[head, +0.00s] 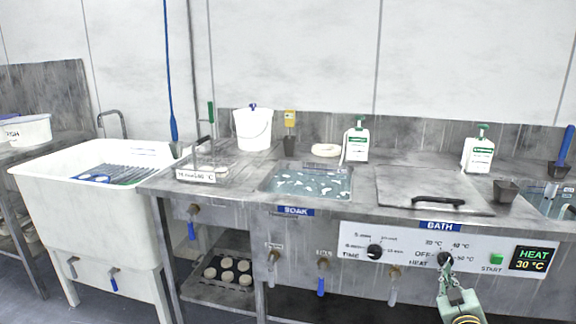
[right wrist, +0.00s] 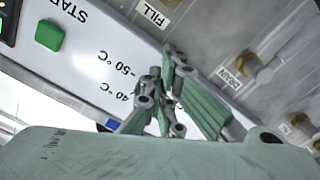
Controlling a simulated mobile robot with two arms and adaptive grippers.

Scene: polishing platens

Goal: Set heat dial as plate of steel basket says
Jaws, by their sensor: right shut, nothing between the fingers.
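My right gripper (head: 447,276) is shut and empty, just in front of and below the dial. In the right wrist view its fingers (right wrist: 165,95) hide the dial, so its pointer cannot be read. My left gripper is not in view.
The display (head: 529,259) reads HEAT 30 °C, beside a green START button (head: 496,258). The time dial (head: 375,252) is left on the same panel. Drain and fill valves (head: 322,266) stick out below. A black-handled lid (head: 430,188) lies above the panel.

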